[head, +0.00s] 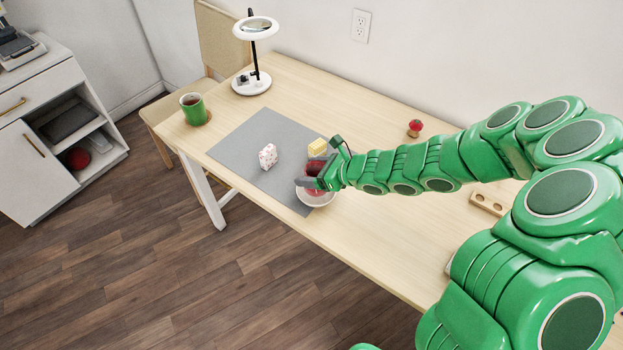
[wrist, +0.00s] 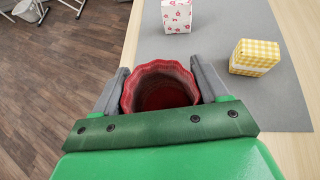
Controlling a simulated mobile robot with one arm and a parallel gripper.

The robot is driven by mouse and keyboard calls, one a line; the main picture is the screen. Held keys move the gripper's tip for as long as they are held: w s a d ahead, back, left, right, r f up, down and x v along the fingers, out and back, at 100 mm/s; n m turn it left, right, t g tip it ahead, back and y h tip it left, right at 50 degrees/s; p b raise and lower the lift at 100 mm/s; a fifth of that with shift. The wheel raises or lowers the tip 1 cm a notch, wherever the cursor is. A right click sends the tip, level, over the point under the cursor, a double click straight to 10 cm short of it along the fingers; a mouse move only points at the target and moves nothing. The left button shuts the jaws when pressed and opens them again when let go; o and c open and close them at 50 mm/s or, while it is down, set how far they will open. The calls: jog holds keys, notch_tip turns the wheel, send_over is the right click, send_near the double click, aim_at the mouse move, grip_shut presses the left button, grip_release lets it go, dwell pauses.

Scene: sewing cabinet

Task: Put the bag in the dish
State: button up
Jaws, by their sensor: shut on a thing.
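My gripper (head: 313,184) is shut on a red bag (head: 313,169) with a scalloped, open top. In the wrist view, the bag (wrist: 160,87) stands upright between the two grey fingers (wrist: 161,92), and its inside looks empty. A pale, shallow dish (head: 318,200) shows right below the gripper at the mat's front edge. The bag and gripper hide much of the dish. I cannot tell whether the bag's bottom touches it or hangs above it. The dish does not show in the wrist view.
A white block with a red pattern (head: 268,157) and a yellow checked block (head: 317,147) stand on the grey mat (head: 240,150). A green mug (head: 193,110), a magnifier lamp (head: 252,84) and a red pincushion-like thing (head: 415,128) stand farther off. The table's front edge is close.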

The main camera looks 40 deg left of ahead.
jog(key=shift+f, duration=1.65)
jog(key=shift+f, duration=0.15)
jog(key=o, duration=1)
jog(key=shift+o, duration=0.2)
jog(key=v, duration=1.2)
